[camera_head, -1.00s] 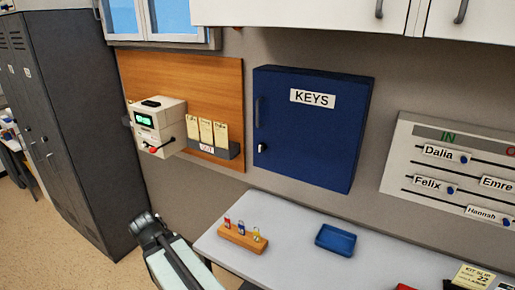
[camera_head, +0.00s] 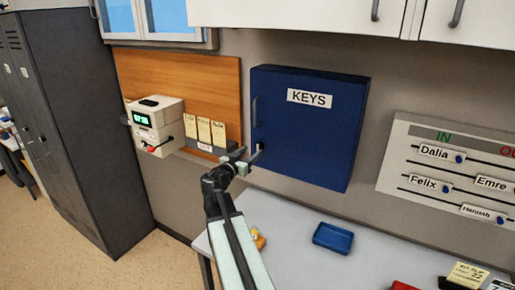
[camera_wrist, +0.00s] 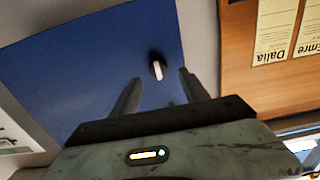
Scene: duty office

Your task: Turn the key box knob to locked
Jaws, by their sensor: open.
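The blue key box (camera_head: 310,130), labelled KEYS, hangs shut on the wall, with a dark handle on its left edge. In the wrist view the knob (camera_wrist: 157,68) is a dark disc with a white bar on the blue door (camera_wrist: 90,65). The bar stands close to upright in that picture, slightly tilted. My gripper (camera_head: 250,158) is open in front of the lower left of the box. In the wrist view its fingers (camera_wrist: 158,95) point at the door with the knob between and beyond their tips.
A grey-white device (camera_head: 156,125) with a red lever and a card holder (camera_head: 205,135) are on the wooden board at left. The desk (camera_head: 290,215) below carries a blue tray (camera_head: 333,238). An IN/OUT name board (camera_head: 450,165) hangs at right.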

